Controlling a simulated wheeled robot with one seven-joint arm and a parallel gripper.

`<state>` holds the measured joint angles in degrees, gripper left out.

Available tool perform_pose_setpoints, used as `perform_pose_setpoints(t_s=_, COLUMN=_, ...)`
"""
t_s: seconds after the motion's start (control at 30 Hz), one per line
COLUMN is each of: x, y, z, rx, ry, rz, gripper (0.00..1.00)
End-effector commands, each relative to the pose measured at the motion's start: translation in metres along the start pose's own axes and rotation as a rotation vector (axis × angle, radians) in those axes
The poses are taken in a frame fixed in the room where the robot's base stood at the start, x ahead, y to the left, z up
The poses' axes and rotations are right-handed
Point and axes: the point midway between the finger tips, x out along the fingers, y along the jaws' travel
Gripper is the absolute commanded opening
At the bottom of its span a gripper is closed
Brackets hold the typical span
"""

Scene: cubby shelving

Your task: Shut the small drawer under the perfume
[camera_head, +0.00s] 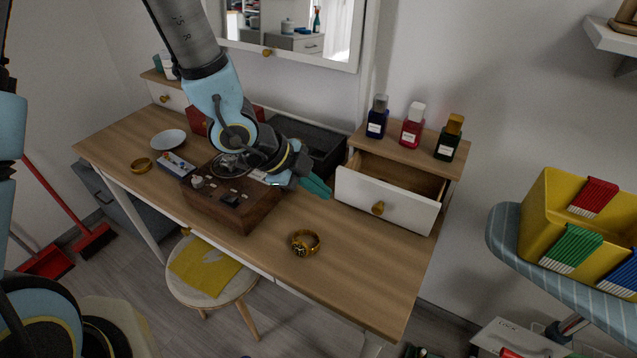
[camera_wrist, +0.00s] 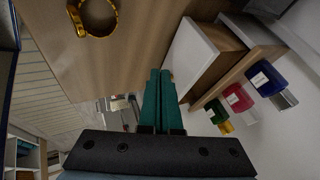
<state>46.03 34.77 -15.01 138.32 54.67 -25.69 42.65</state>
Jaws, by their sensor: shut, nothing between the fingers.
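The small drawer (camera_head: 385,200) has a white front and a gold knob (camera_head: 378,208). It is pulled out of the small wooden unit (camera_head: 457,161) at the right end of the vanity table. Blue (camera_head: 377,117), red (camera_head: 412,126) and dark green (camera_head: 449,138) perfume bottles stand on top of this unit. In the wrist view the white drawer front (camera_wrist: 196,58) is right of my fingers, with the bottles beyond. My gripper (camera_head: 325,190) is shut and empty, with teal fingers (camera_wrist: 159,85), just left of the drawer front. I cannot tell whether it touches the drawer.
A gold watch (camera_head: 304,243) lies on the table in front of the drawer. A brown wooden box (camera_head: 232,203) sits below my arm. A dark open case (camera_head: 318,145) stands behind. The tabletop in front of the drawer is mostly clear.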

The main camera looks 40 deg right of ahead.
Motion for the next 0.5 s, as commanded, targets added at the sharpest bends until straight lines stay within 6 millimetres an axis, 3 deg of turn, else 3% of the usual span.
perform_pose_setpoints(t_s=0.1, x=0.026, y=0.002, z=-0.001, rx=0.0, ry=0.0, rz=0.006, gripper=0.0)
perform_pose_setpoints(t_s=0.33, x=0.068, y=0.001, z=0.0, rx=-0.002, ry=-0.002, rz=0.004, gripper=0.0)
perform_pose_setpoints(t_s=0.5, x=0.075, y=-0.025, z=0.0, rx=-0.004, ry=-0.003, rz=-0.001, gripper=0.0)
